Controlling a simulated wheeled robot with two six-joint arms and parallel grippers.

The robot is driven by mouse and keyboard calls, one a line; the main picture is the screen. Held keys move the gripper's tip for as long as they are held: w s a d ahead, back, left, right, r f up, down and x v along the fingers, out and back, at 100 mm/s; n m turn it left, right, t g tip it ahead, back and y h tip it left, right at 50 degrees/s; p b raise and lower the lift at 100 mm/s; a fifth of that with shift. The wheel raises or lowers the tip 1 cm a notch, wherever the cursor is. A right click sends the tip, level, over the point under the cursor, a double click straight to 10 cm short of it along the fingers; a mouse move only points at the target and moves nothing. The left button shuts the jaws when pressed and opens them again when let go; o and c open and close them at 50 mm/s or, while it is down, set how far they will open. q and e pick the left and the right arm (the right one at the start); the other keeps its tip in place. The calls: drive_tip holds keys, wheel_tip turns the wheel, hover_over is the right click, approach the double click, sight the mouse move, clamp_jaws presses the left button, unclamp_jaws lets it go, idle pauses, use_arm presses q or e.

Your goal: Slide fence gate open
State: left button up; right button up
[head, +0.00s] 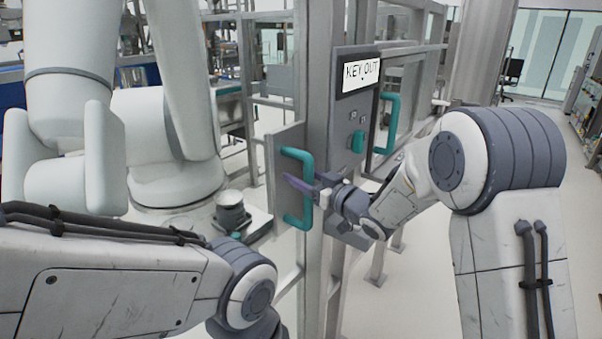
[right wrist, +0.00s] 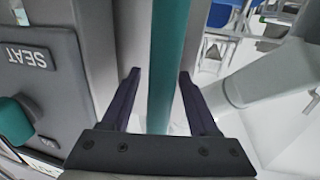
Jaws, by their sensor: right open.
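The fence gate (head: 284,150) has a grey metal frame and carries a teal U-shaped handle (head: 307,205). My right gripper (head: 304,187) is at this handle, with its dark fingers pointing left. In the right wrist view the vertical teal bar of the handle (right wrist: 167,50) runs between the two spread fingers (right wrist: 159,76), with gaps visible on both sides. The gripper is open, not closed on the bar. My left arm crosses the lower left of the head view; its gripper is out of the picture.
A grey post beside the gate bears a "KEY OUT" sign (head: 361,74) and a teal knob (head: 358,142). A second teal handle (head: 391,120) is to its right. A large white robot arm (head: 165,110) stands behind the fence at left. Open floor lies at right.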

drive_tip(key=shift+w+a, duration=0.2)
drive_tip(key=shift+a, duration=0.05)
clamp_jaws()
idle(1.4)
